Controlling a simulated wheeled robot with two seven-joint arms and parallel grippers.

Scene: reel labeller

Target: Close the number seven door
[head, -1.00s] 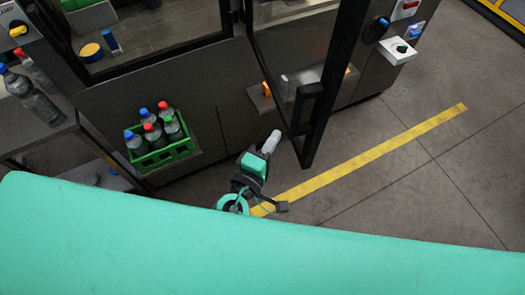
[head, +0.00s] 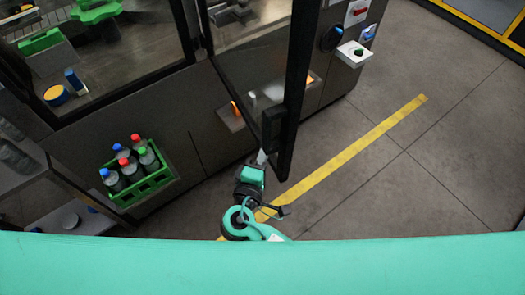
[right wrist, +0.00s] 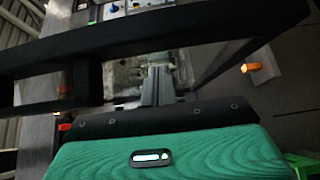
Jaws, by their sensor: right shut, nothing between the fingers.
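A glass door with a thick black frame (head: 300,70) stands open, swung out from the machine. No number is readable on it. Its black handle (head: 279,128) is on the side nearest me. My right gripper (head: 262,157) is just below the handle, by the door's lower free corner, with its tips partly hidden by the frame. It is shut and empty. In the right wrist view the shut fingers (right wrist: 158,86) point toward the glass, with the black door frame (right wrist: 150,37) crossing in front. I cannot tell whether they touch the door. My left gripper is not in view.
A green crate (head: 150,184) of bottles hangs on the machine front to the left. Grey floor with a yellow line (head: 350,155) is clear on the right.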

